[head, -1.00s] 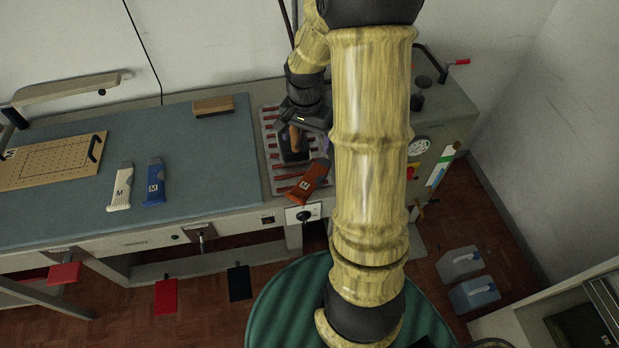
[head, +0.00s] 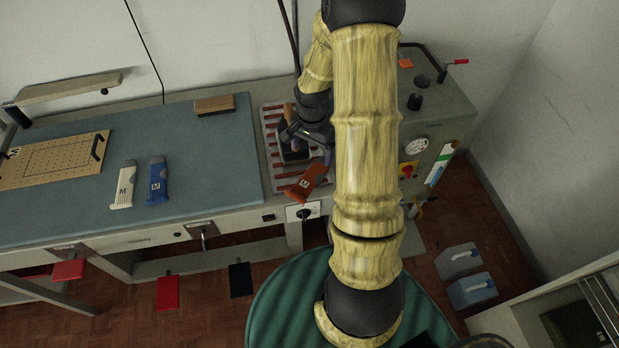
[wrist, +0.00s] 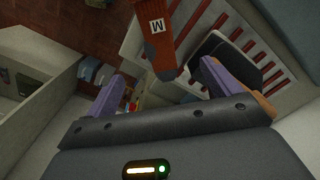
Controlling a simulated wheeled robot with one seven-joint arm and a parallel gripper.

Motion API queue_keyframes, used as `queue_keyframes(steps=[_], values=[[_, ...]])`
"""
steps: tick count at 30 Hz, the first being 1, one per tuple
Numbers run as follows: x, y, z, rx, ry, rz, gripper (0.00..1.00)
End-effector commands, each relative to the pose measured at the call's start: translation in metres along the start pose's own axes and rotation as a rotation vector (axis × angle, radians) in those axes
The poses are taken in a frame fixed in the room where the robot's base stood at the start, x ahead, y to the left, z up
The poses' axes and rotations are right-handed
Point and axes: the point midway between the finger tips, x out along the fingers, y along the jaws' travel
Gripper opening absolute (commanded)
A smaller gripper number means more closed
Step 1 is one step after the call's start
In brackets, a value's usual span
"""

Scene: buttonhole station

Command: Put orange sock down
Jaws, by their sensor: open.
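The orange sock (head: 308,182) lies at the front edge of the red-barred metal rest (head: 270,122), with its "M" label facing up. My gripper (head: 312,152) is above the rest, close behind the sock. In the wrist view my gripper (wrist: 160,75) shows its two purple fingers spread apart and holding nothing. My arm hides part of the rest in the head view.
A dark iron (wrist: 222,58) with a wooden handle stands on the rest beside my gripper. A white sock (head: 123,185) and a blue sock (head: 158,182) lie on the blue-grey mat (head: 210,160). The mat's middle is clear.

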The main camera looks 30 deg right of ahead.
Motion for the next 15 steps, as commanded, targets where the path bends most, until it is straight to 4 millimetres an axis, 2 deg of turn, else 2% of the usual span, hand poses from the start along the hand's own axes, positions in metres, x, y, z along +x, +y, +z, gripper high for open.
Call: queue_keyframes(steps=[9,15], values=[[0.045,0.001,0.001,-0.002,-0.002,0.003,0.89],[0.057,0.0,0.0,-0.003,0.0,-0.001,0.89]])
